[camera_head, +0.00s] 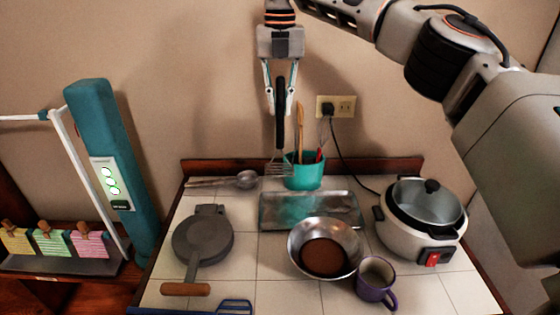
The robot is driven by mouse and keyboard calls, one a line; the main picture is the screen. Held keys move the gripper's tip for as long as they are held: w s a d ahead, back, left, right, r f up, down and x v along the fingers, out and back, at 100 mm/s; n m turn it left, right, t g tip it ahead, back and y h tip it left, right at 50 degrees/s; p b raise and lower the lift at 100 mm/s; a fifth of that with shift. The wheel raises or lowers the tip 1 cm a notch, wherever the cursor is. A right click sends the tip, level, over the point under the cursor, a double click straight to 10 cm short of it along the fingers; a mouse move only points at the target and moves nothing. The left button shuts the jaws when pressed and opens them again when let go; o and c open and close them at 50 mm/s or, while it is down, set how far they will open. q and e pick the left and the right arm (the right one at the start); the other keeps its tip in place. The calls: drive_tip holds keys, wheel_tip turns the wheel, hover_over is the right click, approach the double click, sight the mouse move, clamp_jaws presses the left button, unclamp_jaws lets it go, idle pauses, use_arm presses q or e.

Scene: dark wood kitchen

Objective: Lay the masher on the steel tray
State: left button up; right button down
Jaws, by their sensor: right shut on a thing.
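My right gripper (279,92) points down at the top centre, shut on the black handle of the masher (280,120). The masher hangs upright, its wire head (278,168) low and just left of the teal utensil crock in the picture. The steel tray (283,211) lies flat on the tiled counter, below the masher in the picture. The rest of the tray's surface shows bare. My left gripper is not in view.
The teal crock (305,173) with utensils stands behind the tray. The steel bowl (325,232), purple mug (374,281) and rice cooker (421,222) are to the right. A grey pan (203,238) and a ladle (245,180) are to the left.

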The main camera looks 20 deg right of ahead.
sight(282, 132)
wheel_tip(282, 132, down, 15)
drive_tip(key=shift+f, duration=0.2)
idle(0.3)
drive_tip(key=shift+f, duration=0.15)
drive_tip(key=c, duration=2)
unclamp_jaws()
drive_tip(key=shift+d+r+b, duration=0.2)
drive_tip(key=shift+r+b, duration=0.2)
drive_tip(key=shift+r, duration=3.45)
